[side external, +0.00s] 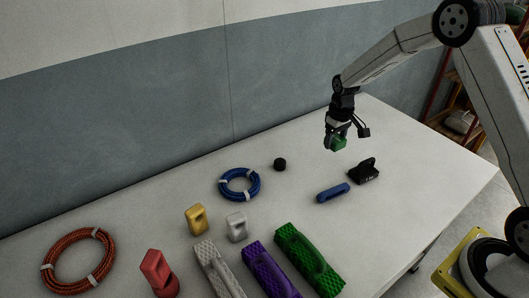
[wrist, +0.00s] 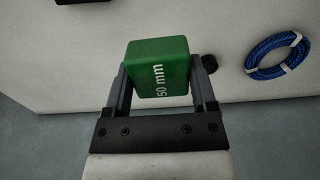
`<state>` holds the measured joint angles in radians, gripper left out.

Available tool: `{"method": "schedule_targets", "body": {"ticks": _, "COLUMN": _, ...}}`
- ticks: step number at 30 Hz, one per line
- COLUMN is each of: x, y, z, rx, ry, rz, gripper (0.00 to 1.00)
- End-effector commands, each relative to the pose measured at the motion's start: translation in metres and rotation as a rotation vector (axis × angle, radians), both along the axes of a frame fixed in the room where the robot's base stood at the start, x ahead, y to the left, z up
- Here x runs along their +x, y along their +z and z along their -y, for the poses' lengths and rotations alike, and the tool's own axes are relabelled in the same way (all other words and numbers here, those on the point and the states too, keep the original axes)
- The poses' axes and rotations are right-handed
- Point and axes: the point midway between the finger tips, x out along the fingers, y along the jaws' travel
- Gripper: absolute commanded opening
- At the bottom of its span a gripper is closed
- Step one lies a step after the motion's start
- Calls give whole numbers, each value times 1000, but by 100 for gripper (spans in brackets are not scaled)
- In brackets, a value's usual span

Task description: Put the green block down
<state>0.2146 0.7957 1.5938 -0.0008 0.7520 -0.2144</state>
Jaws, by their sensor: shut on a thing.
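The green block (side external: 337,143) is held in my gripper (side external: 336,136) above the far right part of the white table. In the wrist view the green block (wrist: 158,68) sits between the two fingers of my gripper (wrist: 160,82), with "50 mm" printed on one face. The fingers are shut on its two sides. In the side external view the block hangs clear of the table, and the fingers hide part of it.
Near it on the table (side external: 400,150) lie a blue bar (side external: 333,193), a black stand-like item (side external: 364,171) and a black puck (side external: 280,164). A blue rope coil (side external: 239,184) is left. Yellow (side external: 196,219), white (side external: 237,227) and red (side external: 160,272) blocks, a green mesh piece (side external: 308,258) and an orange coil (side external: 78,260) lie nearer.

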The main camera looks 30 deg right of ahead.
Motion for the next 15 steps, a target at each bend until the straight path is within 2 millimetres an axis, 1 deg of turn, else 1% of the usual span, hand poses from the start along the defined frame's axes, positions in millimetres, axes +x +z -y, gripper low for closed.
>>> {"method": "schedule_targets", "body": {"ticks": 8, "x": 4, "y": -2, "z": 1, "rx": 0, "ry": 0, "rz": 0, "gripper": 12}}
{"method": "schedule_targets", "body": {"ticks": 11, "x": 10, "y": -5, "z": 2, "rx": 0, "ry": 0, "rz": 0, "gripper": 12}}
{"method": "schedule_targets", "body": {"ticks": 15, "x": 23, "y": -11, "z": 4, "rx": 0, "ry": 0, "rz": 0, "gripper": 12}}
